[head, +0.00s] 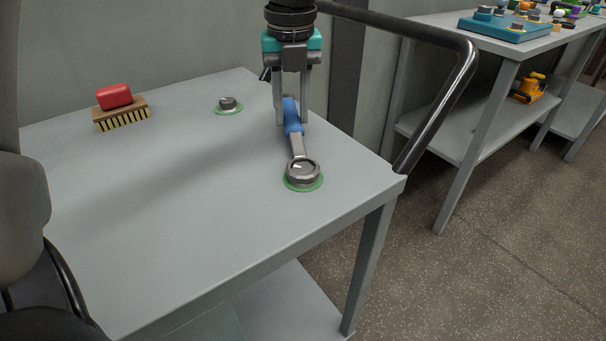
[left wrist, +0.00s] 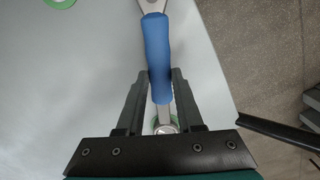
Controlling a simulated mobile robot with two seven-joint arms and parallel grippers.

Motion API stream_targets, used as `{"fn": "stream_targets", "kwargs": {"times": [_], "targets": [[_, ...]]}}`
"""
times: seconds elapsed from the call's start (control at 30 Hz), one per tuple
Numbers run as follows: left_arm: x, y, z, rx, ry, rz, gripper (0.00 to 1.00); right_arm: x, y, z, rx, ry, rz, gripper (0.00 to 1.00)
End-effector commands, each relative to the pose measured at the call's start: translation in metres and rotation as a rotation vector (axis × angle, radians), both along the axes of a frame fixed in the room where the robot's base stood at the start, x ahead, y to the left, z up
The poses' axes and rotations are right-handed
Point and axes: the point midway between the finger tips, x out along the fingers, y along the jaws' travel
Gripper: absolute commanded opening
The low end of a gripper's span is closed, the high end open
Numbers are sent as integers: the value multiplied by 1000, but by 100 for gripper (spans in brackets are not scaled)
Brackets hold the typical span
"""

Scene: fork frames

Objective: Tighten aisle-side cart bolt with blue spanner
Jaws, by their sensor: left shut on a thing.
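The blue spanner (head: 292,118) lies over the cart top, its ring end at the bolt (head: 303,169) on a green disc near the aisle-side edge. The ring appears to be around the bolt; how deep it sits I cannot tell. My left gripper (head: 291,120) points down from above and is shut on the blue handle. The left wrist view also shows the blue spanner (left wrist: 157,55) between the fingers of my left gripper (left wrist: 161,75). A second bolt (head: 228,103) on a green disc stands farther back to the left, clear of the spanner. My right gripper is not in view.
The cart's dark push bar (head: 440,110) rises at the right corner. Another table (head: 480,38) stands beyond the aisle. The cart's front top (head: 180,230) is clear.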

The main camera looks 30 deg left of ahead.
Motion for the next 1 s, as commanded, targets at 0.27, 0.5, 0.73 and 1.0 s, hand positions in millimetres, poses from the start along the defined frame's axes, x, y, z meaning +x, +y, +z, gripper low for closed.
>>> {"fn": "stream_targets", "kwargs": {"times": [0.27,0.5,0.73,1.0], "targets": [[0,0,3,1,-2,0,0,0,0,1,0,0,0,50],[0,0,2,1,-2,0,0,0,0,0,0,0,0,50],[0,0,3,1,-2,0,0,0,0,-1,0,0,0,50],[0,0,8,1,-2,0,0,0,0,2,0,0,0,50]]}}
